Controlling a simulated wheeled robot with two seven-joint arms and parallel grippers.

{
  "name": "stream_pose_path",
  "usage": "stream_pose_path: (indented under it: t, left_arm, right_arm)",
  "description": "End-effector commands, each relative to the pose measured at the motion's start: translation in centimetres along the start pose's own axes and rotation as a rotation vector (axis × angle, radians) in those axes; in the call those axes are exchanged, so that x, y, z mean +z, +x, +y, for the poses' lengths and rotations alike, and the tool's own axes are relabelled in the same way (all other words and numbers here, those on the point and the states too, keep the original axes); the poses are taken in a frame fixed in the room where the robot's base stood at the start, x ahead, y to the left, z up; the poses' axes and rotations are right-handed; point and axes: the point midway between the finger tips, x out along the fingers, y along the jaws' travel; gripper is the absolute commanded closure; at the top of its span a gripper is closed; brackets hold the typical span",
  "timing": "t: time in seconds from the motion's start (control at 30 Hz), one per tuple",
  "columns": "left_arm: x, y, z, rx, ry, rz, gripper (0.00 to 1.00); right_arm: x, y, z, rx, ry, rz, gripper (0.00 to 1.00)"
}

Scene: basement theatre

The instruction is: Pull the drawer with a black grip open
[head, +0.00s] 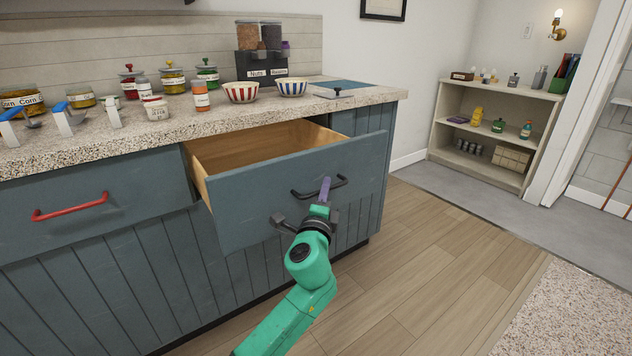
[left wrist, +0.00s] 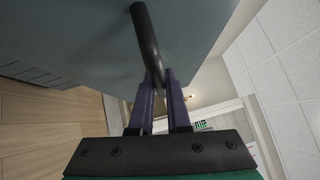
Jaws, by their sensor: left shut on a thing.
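The blue-grey drawer (head: 262,203) with the black grip stands well out from the counter, its bare wooden inside showing. Its black grip (head: 303,192) is a curved bar on the drawer front. My left gripper (head: 325,190) is at the right part of this grip. In the left wrist view the black grip (left wrist: 146,42) runs down between the two purple fingers of the gripper (left wrist: 160,95), which are shut on it. My right gripper is in neither view.
A closed drawer with a red grip (head: 70,206) is at the left. Jars, bowls (head: 241,93) and scoops stand on the speckled countertop (head: 200,124). A low shelf (head: 497,128) stands at the back right. The wooden floor (head: 440,240) right of the counter is clear.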

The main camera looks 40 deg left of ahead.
Motion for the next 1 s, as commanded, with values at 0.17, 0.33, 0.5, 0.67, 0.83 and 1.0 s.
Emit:
stream_pose_path:
  t: [0.17, 0.33, 0.5, 0.67, 0.83, 1.0]
  left_arm:
    - [-2.1, -2.1, -0.5, 0.002, -0.002, 0.001, 1.0]
    - [-3.3, -3.3, -0.8, 0.002, -0.001, 0.0, 1.0]
    - [-3.7, -3.7, -1.0, 0.001, 0.0, 0.0, 1.0]
    - [-3.8, -3.8, -1.0, 0.001, 0.001, 0.0, 1.0]
    - [-3.8, -3.8, -1.0, 0.001, 0.001, 0.0, 1.0]
    - [-3.8, -3.8, -1.0, 0.0, 0.001, 0.0, 0.56]
  right_arm:
    - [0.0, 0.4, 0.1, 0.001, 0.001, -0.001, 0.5]
    - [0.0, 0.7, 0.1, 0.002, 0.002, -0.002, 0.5]
    - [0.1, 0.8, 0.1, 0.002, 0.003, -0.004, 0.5]
    - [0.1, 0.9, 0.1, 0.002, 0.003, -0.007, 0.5]
    - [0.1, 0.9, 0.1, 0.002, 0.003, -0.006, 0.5]
    - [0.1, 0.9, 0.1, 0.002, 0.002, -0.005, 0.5]
